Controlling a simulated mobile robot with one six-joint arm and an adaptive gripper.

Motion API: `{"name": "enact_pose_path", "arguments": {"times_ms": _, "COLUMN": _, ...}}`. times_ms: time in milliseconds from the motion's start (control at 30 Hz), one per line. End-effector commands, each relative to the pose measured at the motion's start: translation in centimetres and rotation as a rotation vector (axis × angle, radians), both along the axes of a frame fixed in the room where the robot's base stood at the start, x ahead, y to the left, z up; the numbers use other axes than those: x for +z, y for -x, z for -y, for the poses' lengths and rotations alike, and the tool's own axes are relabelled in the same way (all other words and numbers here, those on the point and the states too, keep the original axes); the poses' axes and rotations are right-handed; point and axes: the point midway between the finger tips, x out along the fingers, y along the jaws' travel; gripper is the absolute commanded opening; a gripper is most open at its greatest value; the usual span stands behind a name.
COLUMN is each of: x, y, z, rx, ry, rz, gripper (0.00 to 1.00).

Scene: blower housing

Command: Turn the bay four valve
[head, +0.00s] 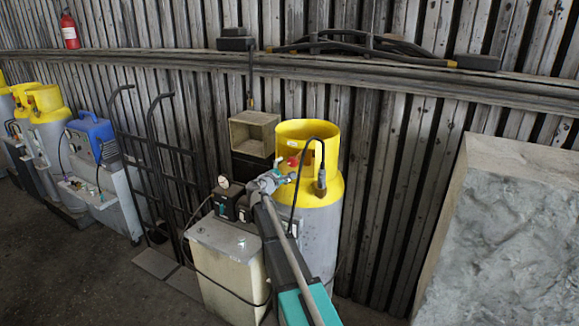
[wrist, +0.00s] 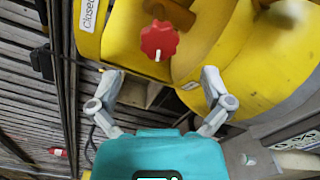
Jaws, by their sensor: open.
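A red lobed valve knob (wrist: 159,40) with a white mark on its lower edge sits inside the yellow collar (wrist: 120,40) of a tank. In the head view the red knob (head: 293,161) shows small within the collar opening of the grey, yellow-topped tank (head: 318,215). My gripper (wrist: 161,73) is open and empty, its two grey fingers spread to either side below the knob in the wrist view, apart from it. In the head view my gripper (head: 272,181) is close in front of the collar. A "Closed" label (wrist: 88,15) is on the collar's left part.
A pale box unit (head: 225,255) with black gauges stands left of the tank, with a black hose. A hand truck (head: 160,170) and more yellow-topped tanks (head: 45,110) are further left. A large stone block (head: 510,230) stands right.

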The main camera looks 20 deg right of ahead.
Motion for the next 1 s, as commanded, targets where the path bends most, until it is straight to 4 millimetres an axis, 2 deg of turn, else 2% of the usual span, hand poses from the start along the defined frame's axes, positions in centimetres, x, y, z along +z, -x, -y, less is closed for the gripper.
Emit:
{"name": "enact_pose_path", "arguments": {"times_ms": 33, "x": 0.0, "y": 0.8, "z": -0.9, "rx": 0.002, "ry": 0.000, "rz": 0.000, "gripper": 0.99}}
{"name": "enact_pose_path", "arguments": {"times_ms": 200, "x": 0.0, "y": 2.3, "z": -2.8, "rx": 0.001, "ry": 0.000, "rz": 0.000, "gripper": 0.99}}
{"name": "enact_pose_path", "arguments": {"times_ms": 400, "x": 0.0, "y": 3.3, "z": -4.1, "rx": 0.001, "ry": 0.000, "rz": 0.000, "gripper": 0.99}}
{"name": "enact_pose_path", "arguments": {"times_ms": 1000, "x": 0.0, "y": 3.5, "z": -4.4, "rx": 0.000, "ry": 0.000, "rz": 0.000, "gripper": 0.99}}
